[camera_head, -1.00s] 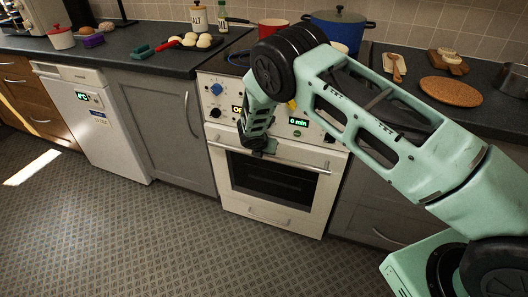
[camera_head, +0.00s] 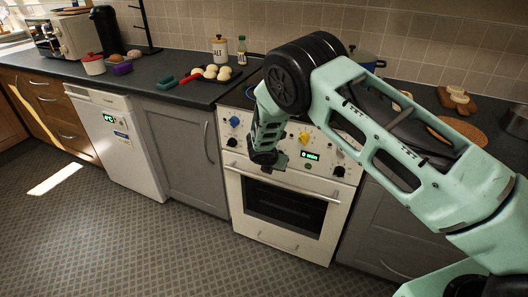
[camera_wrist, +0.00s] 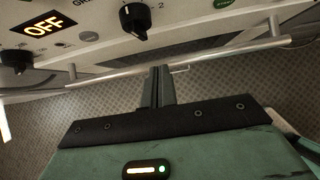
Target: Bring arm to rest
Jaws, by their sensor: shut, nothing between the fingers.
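My gripper (camera_head: 268,160) hangs at the end of my green arm, in front of the white oven (camera_head: 280,205). Its fingers (camera_wrist: 158,82) are shut with nothing between them in the wrist view. They point towards the oven's metal door handle (camera_wrist: 180,68), near it; I cannot tell whether they touch it. The oven door looks closed. The control panel above shows a green display (camera_head: 310,155) and knobs, and a lit OFF display (camera_wrist: 44,25) shows in the wrist view.
A worktop (camera_head: 165,62) runs behind. On it stand a tray of white round items (camera_head: 216,73), a salt jar (camera_head: 220,50), a bottle (camera_head: 242,52) and a blue pot (camera_head: 368,60). The patterned floor (camera_head: 130,245) in front is clear.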

